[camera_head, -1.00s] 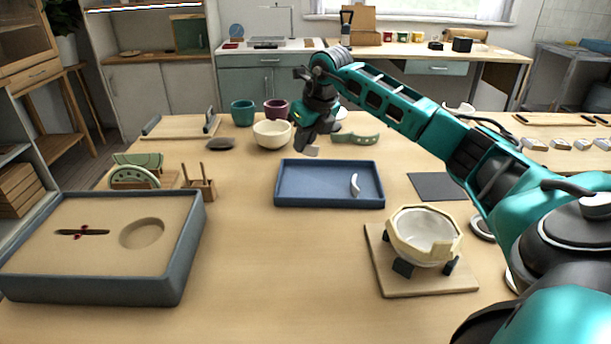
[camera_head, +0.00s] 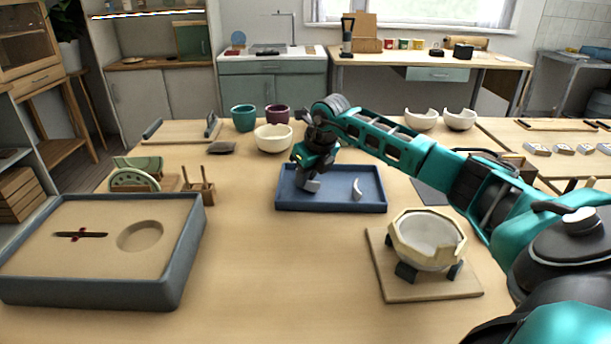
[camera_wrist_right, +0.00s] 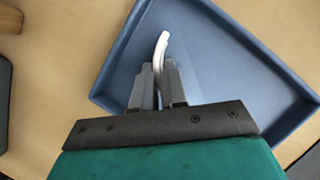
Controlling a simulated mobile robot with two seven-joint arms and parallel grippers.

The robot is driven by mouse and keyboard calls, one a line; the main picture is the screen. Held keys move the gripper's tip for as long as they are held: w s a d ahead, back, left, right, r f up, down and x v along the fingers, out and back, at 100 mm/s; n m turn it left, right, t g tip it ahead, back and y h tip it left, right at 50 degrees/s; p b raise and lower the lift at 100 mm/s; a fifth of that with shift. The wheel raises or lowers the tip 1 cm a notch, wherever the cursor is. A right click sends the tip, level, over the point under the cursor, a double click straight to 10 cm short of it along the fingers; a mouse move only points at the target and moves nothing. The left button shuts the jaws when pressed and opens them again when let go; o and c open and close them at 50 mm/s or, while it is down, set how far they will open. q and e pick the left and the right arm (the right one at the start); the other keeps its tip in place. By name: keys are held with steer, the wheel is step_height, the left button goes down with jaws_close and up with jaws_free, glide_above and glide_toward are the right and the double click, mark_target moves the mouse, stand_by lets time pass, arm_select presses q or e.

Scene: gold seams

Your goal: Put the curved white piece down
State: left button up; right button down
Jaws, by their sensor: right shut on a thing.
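My right gripper (camera_head: 311,184) is low over the left part of the blue tray (camera_head: 340,207), fingers pointing down. In the right wrist view its fingers (camera_wrist_right: 158,84) are shut on a curved white piece (camera_wrist_right: 161,48), a thin strip that sticks out past the fingertips over the blue tray floor (camera_wrist_right: 205,65). I cannot tell whether the held piece touches the floor. Another small curved white piece (camera_head: 357,188) lies in the tray to the right of the gripper. My left gripper is not in view.
A cream bowl with a broken rim (camera_head: 428,240) sits on a stand front right. A sand-filled box (camera_head: 190,245) is at left. A whole cream bowl (camera_head: 272,138) and two cups stand behind the tray. The front middle of the table is clear.

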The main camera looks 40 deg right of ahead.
steer(key=c, duration=1.2)
jaws_free()
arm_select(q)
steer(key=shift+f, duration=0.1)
arm_select(e)
steer(key=shift+o, duration=0.2)
steer(key=shift+r, duration=0.2)
arm_select(q)
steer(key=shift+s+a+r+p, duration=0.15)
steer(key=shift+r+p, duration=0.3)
steer(key=shift+p, duration=0.45)
arm_select(e)
steer(key=v, duration=1.2)
steer(key=shift+f, duration=0.1)
